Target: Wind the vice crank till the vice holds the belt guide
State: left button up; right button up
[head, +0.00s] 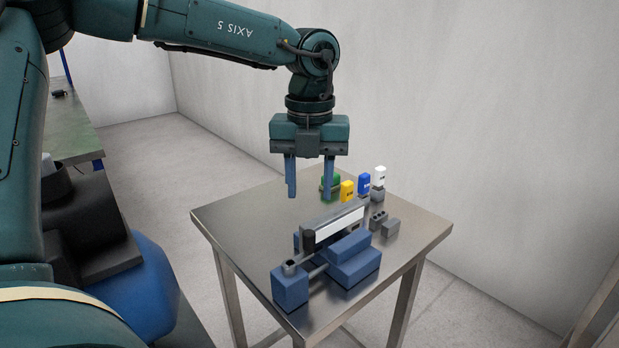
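A blue vice (350,262) with block-shaped jaws stands on the steel table. My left gripper (309,196) hangs above the table behind the vice, fingers pointing down, open and empty. My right gripper is out of view.
Grey blocks (390,228) lie right of the vice. The table's left part (240,213) is clear.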

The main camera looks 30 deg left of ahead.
aim_at(310, 232)
pick_arm(q)
jog(key=shift+s+f, duration=0.1)
jog(key=shift+f, duration=0.45)
notch_tip(310, 232, down, 2)
jog(key=shift+f+b, duration=0.25)
jog(key=shift+b, duration=0.8)
notch_tip(310, 232, down, 4)
jog(key=shift+f+b, duration=0.1)
jog(key=shift+b, duration=1.05)
jog(key=shift+f, duration=0.25)
jog(key=shift+r, duration=0.1)
jog(key=shift+b, duration=0.35)
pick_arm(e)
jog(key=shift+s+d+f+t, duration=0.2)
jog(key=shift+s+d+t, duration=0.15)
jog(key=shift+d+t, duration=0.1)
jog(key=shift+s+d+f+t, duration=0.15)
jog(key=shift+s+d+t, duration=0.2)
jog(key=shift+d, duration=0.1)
pick_arm(q)
jog(key=shift+c, duration=0.2)
